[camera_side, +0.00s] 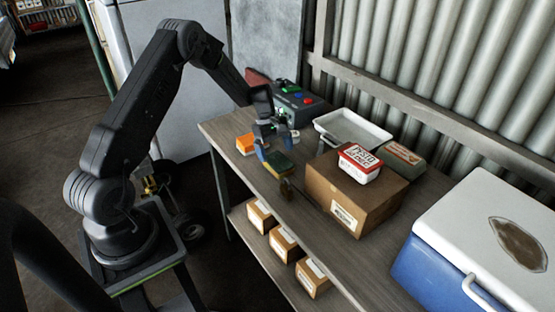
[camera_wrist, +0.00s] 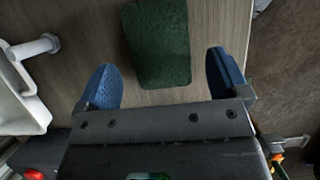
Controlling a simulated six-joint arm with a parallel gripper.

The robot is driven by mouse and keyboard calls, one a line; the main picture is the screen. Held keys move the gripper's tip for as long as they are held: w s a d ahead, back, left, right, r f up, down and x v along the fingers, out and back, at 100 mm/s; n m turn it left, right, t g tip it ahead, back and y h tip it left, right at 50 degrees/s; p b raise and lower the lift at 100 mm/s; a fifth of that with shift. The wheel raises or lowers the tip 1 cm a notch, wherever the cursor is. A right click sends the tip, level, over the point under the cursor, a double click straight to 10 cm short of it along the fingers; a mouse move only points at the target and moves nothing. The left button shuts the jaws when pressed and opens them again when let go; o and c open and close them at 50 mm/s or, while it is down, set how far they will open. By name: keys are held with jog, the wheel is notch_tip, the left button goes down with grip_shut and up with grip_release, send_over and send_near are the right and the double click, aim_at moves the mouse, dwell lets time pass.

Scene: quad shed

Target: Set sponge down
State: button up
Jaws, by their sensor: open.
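The sponge (camera_side: 279,163) has a dark green top and a yellowish lower part. It lies on the wooden workbench (camera_side: 330,228), near the bench's left edge. In the wrist view the green face of the sponge (camera_wrist: 157,42) shows just ahead of my gripper, its near end reaching between the blue fingertips. My gripper (camera_side: 274,147) is open, close to the sponge. In the wrist view a gap shows between each finger of my gripper (camera_wrist: 161,75) and the sponge, so neither side is pressed against it.
A cardboard box (camera_side: 335,190) with a red-and-white container (camera_side: 361,164) on top stands to the right. A white tray (camera_side: 350,128) and a control box (camera_side: 298,105) are behind. An orange item (camera_side: 245,144) lies left of my gripper. A blue cooler (camera_side: 450,270) stands at right.

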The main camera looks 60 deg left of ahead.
jog(key=v, duration=0.8)
notch_tip(320, 180, up, 7)
jog(key=m+y, duration=0.1)
jog(key=m, duration=0.2)
send_over(274, 162)
jog(key=s+d+r+m+t+y, duration=0.1)
jog(key=s+d+r+m+y, duration=0.1)
jog(key=s+d+r+m, duration=0.5)
jog(key=s+d+r+m+t, duration=0.2)
jog(key=s+d+r+m, duration=0.1)
jog(key=s, duration=0.5)
jog(key=s+d+r+m+t+y, duration=0.1)
jog(key=s+d+r+m+t, duration=0.1)
jog(key=s+d+m, duration=0.3)
jog(key=s+d+r, duration=0.1)
jog(key=s+d, duration=0.1)
jog(key=s, duration=0.2)
jog(key=shift+t, duration=0.3)
